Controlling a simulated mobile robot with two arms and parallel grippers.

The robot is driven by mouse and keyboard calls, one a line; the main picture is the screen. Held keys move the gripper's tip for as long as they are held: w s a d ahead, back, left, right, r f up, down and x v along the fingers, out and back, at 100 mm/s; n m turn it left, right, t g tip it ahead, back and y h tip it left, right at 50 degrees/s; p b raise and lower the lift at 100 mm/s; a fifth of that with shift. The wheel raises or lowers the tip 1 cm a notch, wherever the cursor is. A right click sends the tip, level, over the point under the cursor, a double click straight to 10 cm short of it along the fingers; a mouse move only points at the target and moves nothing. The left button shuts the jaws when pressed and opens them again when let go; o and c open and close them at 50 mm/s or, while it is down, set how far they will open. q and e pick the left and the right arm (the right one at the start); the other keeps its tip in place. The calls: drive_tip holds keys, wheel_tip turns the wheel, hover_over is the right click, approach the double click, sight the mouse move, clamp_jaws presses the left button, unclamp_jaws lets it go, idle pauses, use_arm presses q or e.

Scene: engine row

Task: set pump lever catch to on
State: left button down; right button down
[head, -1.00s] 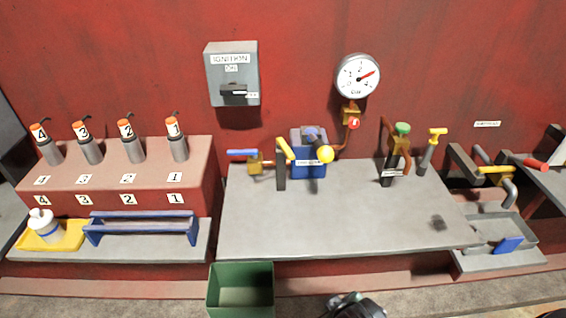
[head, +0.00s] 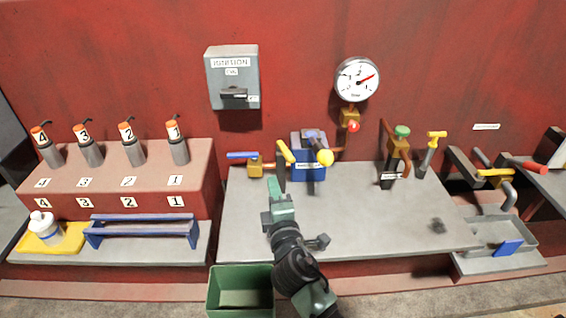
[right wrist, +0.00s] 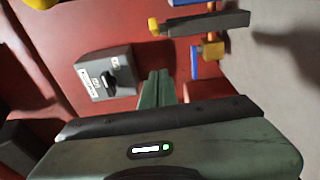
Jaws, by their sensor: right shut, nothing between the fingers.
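The blue pump (head: 309,172) stands at the back of the grey bench, with a yellow ball (head: 325,158) on its lever. Just left of it is a dark upright post (head: 282,175) with a yellow handle (head: 285,151) tilted up to the left. I cannot tell for sure which part is the catch, and the pump's label is too small to read. My right gripper (head: 271,187) is shut and empty, in front of and slightly left of the post. In the right wrist view its fingers (right wrist: 157,88) are together, apart from the post (right wrist: 218,23). My left gripper is not in view.
A valve with a blue handle (head: 242,155) is left of the post. The ignition box (head: 233,77) and the gauge (head: 357,79) hang on the red wall. A green bin (head: 240,291) stands below.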

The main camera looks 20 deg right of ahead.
sight(285, 152)
drive_tip(key=w+d+p, duration=0.2)
drive_tip(key=w+d, duration=0.3)
drive_tip(key=w, duration=0.2)
drive_tip(key=shift+w+p, duration=0.3)
drive_tip(key=shift+w, duration=0.1)
drive_tip(key=d+n+y+p, duration=0.1)
drive_tip(key=d+y, duration=0.1)
drive_tip(key=d, duration=0.1)
drive_tip(key=shift+s+d, duration=0.1)
drive_tip(key=shift+d, duration=0.15)
drive_tip(key=shift+f, duration=0.1)
